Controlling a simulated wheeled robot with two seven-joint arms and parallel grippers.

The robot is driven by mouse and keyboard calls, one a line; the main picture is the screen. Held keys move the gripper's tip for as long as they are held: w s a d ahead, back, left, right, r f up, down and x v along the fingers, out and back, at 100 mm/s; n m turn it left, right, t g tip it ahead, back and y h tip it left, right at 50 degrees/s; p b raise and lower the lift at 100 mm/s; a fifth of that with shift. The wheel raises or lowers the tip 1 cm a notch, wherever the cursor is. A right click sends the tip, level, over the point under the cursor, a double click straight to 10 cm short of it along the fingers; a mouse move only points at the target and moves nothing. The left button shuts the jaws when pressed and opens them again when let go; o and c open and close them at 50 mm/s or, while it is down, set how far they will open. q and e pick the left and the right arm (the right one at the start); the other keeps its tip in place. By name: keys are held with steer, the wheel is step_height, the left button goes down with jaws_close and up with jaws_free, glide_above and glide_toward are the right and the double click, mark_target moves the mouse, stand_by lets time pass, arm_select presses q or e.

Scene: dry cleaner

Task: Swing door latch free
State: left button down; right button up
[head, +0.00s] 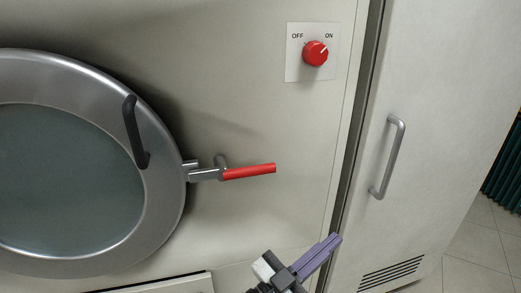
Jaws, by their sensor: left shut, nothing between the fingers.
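The door latch (247,171) has a red handle on a metal arm, pointing right and slightly up, at the right rim of the round door (168,115). Its metal end lies at a bracket on the door's rim. The door has a metal ring, a dark glass window and a black handle (135,132), and it looks closed. My left gripper (331,242), with purple fingers, is shut and empty. It is below and to the right of the latch, apart from it. My right gripper is not in view.
A red knob (316,53) on a plate marked OFF and ON sits at the upper right, its mark towards ON. A tall cabinet door with a metal handle (388,157) and vent slots stands on the right. The panel around the latch is clear.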

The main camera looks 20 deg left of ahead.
arm_select(q)
steer(key=s+d+r+m+g+h+p, duration=0.15)
steer(key=s+d+r+m+g, duration=0.25)
steer(key=d+r+m+g, duration=0.6)
steer(key=s+d+r+m+g+h, duration=0.4)
steer(key=r+m+g, duration=0.3)
steer(key=m+g, duration=0.65)
steer(key=w+a+m+t+y, duration=0.2)
steer(key=w+a+t+y, duration=0.4)
steer(key=a+y, duration=0.65)
steer(key=w+a+r+n+t+y, duration=0.1)
steer(key=w+a+r+n+y, duration=0.1)
steer(key=a+r, duration=0.4)
steer(key=w+a+r+n+t+y+p, duration=0.1)
steer(key=w+a+r+n+y, duration=0.1)
steer(key=a+r, duration=0.5)
steer(key=a+n+y, duration=0.1)
steer(key=a+y, duration=0.1)
steer(key=a, duration=0.1)
steer(key=shift+w, duration=0.3)
steer(key=shift+d+f+t, duration=0.1)
steer(key=shift+f+t, duration=0.05)
steer(key=shift+t, duration=0.1)
